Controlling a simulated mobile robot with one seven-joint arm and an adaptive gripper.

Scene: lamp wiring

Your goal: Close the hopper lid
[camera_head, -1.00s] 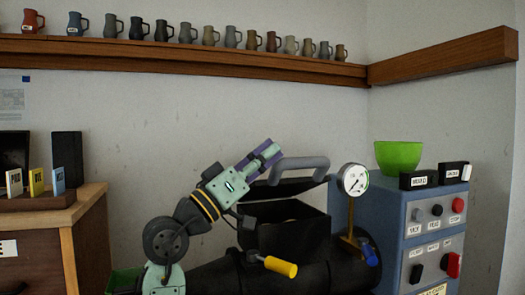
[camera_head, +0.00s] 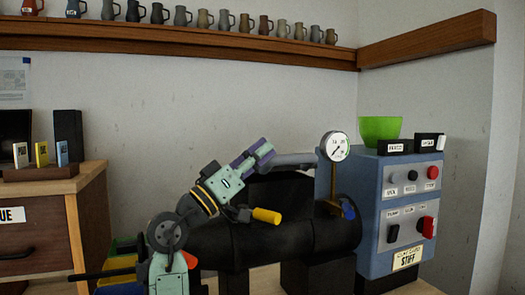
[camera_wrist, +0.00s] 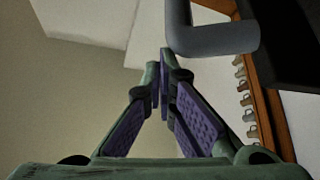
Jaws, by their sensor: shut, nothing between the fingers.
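The black hopper (camera_head: 280,192) sits on top of the dark barrel. Its lid's grey handle (camera_head: 295,160) lies low, just above the hopper, and no opening shows beneath it. I cannot tell whether the lid is fully seated. My gripper (camera_head: 264,149) has purple finger pads and is at the handle's left end. In the wrist view, my gripper (camera_wrist: 164,62) is shut with nothing between its fingers. The handle (camera_wrist: 212,40) is just beyond and right of the fingertips; contact cannot be told. A dark part of the lid (camera_wrist: 290,40) shows at the upper right.
A gauge (camera_head: 337,146) stands right of the hopper, before a blue control box (camera_head: 410,200) with a green bowl (camera_head: 380,129) on it. A yellow-handled lever (camera_head: 266,216) sticks out below my gripper. A mug shelf (camera_head: 180,45) runs along the wall, with clear space beneath.

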